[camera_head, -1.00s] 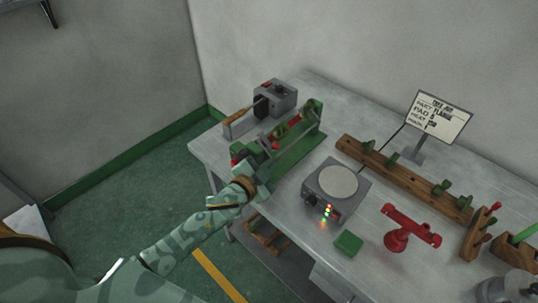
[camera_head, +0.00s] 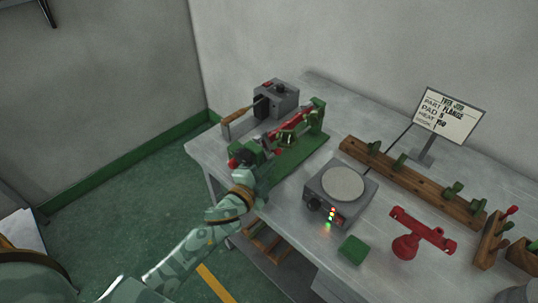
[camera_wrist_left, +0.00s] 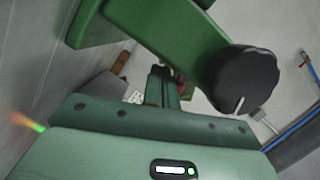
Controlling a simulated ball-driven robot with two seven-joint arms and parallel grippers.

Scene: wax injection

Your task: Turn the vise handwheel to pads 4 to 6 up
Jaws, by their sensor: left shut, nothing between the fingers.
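The green vise (camera_head: 296,152) stands on the left end of the bench, with a long red part (camera_head: 290,126) across its upper middle. A red knob (camera_head: 233,163) shows at its near left end. My left gripper (camera_head: 246,158) is at this near end, shut and empty; its fingertips are hard to make out, and I cannot tell whether they touch the vise. In the left wrist view a black round knob (camera_wrist_left: 241,78) with a white mark sits on a green arm, close to my gripper. The pad numbers are unreadable. My right gripper is out of view.
A grey box unit (camera_head: 277,101) stands behind the vise. A grey heater with a round plate (camera_head: 343,183) is to its right. A green block (camera_head: 353,250), a red stand (camera_head: 408,246), a wooden rack (camera_head: 410,180) and a sign (camera_head: 450,115) are further right.

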